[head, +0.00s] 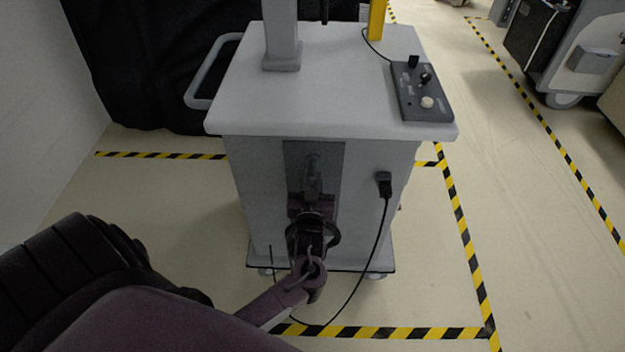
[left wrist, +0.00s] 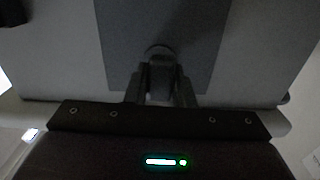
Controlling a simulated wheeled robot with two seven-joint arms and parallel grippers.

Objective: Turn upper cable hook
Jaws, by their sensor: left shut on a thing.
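The cart's front has a dark grey recessed panel (head: 328,155). The upper cable hook (head: 312,162) is on this panel, small, dark and hard to make out in the head view. In the left wrist view the hook (left wrist: 160,54) is a grey piece with a rounded top, standing out from the panel. My left gripper (head: 312,186) reaches up to it from below and in front. In the left wrist view my left fingers (left wrist: 160,88) stand on both sides of the hook, shut on it. The lower part of the panel is hidden behind my wrist. My right gripper is not in view.
A black plug (head: 384,185) sits in the cart's front, and its cable hangs down to the floor beside my arm. The white cart top (head: 340,90) overhangs the panel and carries a control box (head: 421,92). Yellow-black tape marks the floor. Free floor lies to the right.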

